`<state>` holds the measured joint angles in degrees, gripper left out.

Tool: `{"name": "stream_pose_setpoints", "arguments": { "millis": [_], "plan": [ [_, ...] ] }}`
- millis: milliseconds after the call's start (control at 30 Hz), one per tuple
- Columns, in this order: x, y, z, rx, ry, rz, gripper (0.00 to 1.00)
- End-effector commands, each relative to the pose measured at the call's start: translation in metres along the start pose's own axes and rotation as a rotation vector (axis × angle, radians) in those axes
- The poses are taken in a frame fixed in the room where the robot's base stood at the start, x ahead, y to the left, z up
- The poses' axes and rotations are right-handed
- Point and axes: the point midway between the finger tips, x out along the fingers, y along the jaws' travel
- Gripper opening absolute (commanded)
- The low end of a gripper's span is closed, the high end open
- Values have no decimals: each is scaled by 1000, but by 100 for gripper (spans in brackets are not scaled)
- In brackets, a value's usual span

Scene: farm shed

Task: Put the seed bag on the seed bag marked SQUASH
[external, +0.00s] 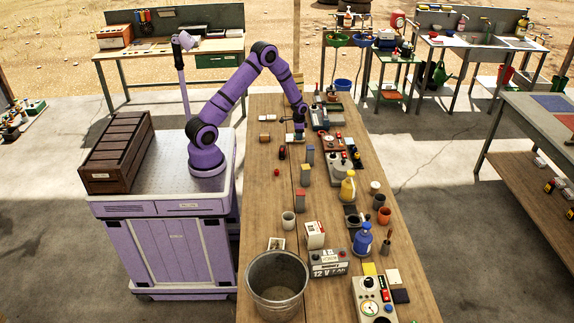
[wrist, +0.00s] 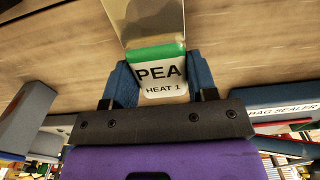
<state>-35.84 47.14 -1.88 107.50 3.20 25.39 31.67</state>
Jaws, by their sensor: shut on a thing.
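My gripper (wrist: 161,72) is shut on a seed bag (wrist: 161,76) with a green top and a white label reading PEA, HEAT 1. The blue fingers press on its two sides. In the external view my gripper (external: 296,138) is low over the far half of the long wooden table. A pale beige, flat-faced thing (wrist: 150,18) is just beyond the held bag in the wrist view; I cannot tell what it is. I cannot read SQUASH on anything.
A label reading BAG SEALER (wrist: 283,108) shows at the right of the wrist view, and a grey block (wrist: 27,115) at the left. A metal bucket (external: 277,288), battery (external: 328,263) and blue bottle (external: 362,240) crowd the table's near end. The table's left strip is mostly clear.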

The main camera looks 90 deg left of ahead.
Motion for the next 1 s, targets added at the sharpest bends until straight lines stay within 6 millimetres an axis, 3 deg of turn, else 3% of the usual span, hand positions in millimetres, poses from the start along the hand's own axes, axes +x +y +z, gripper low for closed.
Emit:
{"name": "stream_pose_setpoints", "arguments": {
  "millis": [100,133,233,633,1000],
  "plan": [
    [3,0,0,0,0,0,29],
    [3,0,0,0,0,0,55],
    [2,0,0,0,0,0,78],
    [-5,0,0,0,0,0,78],
    [-73,-1,0,0,3,-2,78]
  ]
}}
